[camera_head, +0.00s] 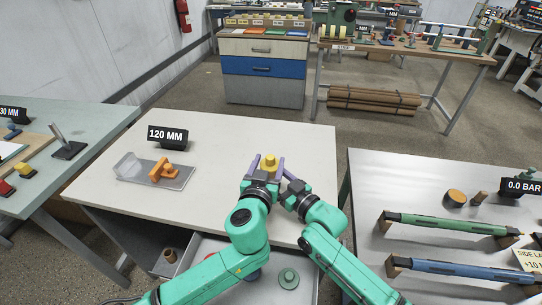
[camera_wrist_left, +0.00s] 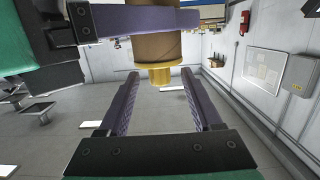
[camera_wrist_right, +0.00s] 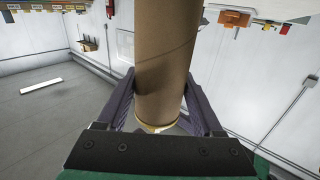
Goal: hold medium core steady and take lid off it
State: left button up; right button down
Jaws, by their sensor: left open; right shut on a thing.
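The medium core is a brown cardboard tube, seen large in the right wrist view (camera_wrist_right: 165,60) and partly in the left wrist view (camera_wrist_left: 158,46). My right gripper (camera_wrist_right: 160,100) is shut around it. A yellow lid (camera_wrist_left: 160,76) sits on the core's end; it also shows in the head view (camera_head: 269,161). My left gripper (camera_wrist_left: 160,90) is open, its purple fingers on either side of the lid with gaps visible. In the head view, both grippers are close together over the white table, and the arms hide most of the core.
The white table (camera_head: 230,135) carries a 120 MM sign (camera_head: 168,134) and a grey fixture with an orange part (camera_head: 163,170). An open drawer below holds a green round piece (camera_head: 289,278). A grey table at right holds a green rod (camera_head: 445,224) and a blue rod (camera_head: 460,270).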

aim_at(271, 156)
pick_arm(q)
jog(key=x, duration=0.5)
grip_shut()
dwell(0.7)
jog(key=shift+r, duration=1.1)
pick_arm(e)
grip_release()
pick_arm(q)
notch_tip(271, 156, up, 4)
